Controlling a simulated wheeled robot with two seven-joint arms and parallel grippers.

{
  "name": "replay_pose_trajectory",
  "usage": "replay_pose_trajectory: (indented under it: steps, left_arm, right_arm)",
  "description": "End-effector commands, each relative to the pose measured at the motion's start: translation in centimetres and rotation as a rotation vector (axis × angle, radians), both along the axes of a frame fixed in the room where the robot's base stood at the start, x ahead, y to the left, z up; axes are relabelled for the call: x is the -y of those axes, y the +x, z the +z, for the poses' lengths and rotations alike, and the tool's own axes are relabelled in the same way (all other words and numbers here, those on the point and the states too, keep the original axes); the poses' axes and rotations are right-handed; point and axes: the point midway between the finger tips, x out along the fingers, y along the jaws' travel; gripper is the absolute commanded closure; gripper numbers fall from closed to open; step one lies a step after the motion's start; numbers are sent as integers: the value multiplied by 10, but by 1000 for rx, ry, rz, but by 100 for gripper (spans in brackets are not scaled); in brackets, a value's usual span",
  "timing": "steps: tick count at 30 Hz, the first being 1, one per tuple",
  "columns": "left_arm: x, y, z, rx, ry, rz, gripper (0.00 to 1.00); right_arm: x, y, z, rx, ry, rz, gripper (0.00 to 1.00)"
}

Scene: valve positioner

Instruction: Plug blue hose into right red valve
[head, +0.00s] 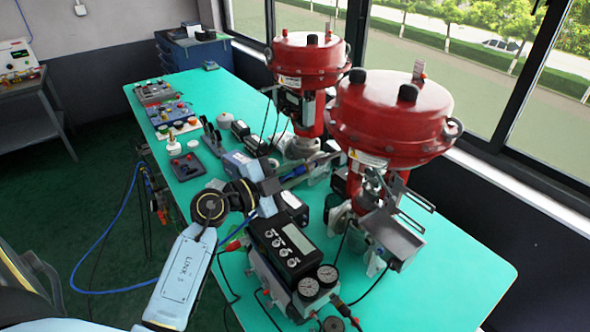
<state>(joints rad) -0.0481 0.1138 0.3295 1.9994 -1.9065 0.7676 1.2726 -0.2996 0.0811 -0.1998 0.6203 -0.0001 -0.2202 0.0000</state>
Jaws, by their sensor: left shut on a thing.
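The right red valve (393,122) stands upright on the teal table, with a metal bracket and fittings below its red head. My left arm reaches in over the table, and its gripper (297,174) is left of this valve's stem, apart from the red head. The left gripper is shut; its fingertips are small and partly lost among the fittings. The blue hose (127,207) loops down at the table's left side, passes behind my left arm and shows again by the wrist, leading towards the gripper. Its tip is hidden. My right gripper is out of view.
A second red valve (312,58) stands farther back. A black positioner with keys and two gauges (290,255) sits at the front of the teal table (455,275). Several small devices line the table's left side. The table's right front corner is clear.

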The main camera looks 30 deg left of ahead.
Motion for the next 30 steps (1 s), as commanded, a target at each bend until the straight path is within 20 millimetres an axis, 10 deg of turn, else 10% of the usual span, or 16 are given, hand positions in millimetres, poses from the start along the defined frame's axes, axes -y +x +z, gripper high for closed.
replay_pose_trajectory:
  steps: [21, 22, 30]
  left_arm:
    - [3, 9, 0, 1, -1, 1, 100]
    - [3, 9, 0, 1, -1, 1, 81]
    - [3, 9, 0, 0, -1, 1, 57]
  right_arm:
    - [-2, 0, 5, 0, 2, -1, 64]
    - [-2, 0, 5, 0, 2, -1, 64]
    - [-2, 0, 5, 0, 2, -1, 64]
